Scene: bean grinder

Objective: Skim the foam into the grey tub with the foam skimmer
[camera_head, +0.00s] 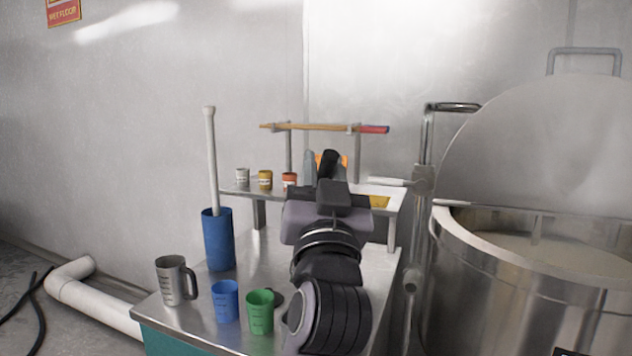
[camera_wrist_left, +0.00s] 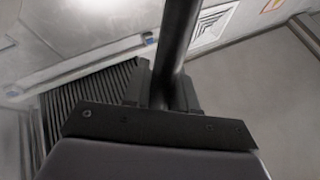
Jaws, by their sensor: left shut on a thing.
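My left gripper (camera_head: 325,168) reaches over the steel bench. In the left wrist view its fingers (camera_wrist_left: 165,88) are shut on a dark rod (camera_wrist_left: 179,35), which runs up out of the picture. The rod looks like a long handle; its far end is not in view, so I cannot tell if it is the foam skimmer. At the right stands a large open steel kettle (camera_head: 500,283) with a pale surface (camera_head: 555,250) inside, perhaps foam. I cannot make out a grey tub in either view. My right gripper is not in view.
The bench (camera_head: 255,262) holds a blue cylinder (camera_head: 218,250) with a white tube, a steel jug (camera_head: 172,282), a blue cup (camera_head: 225,302) and a green cup (camera_head: 260,314). A raised shelf (camera_head: 240,191) carries small jars. A pipe stand (camera_head: 422,215) rises between bench and kettle.

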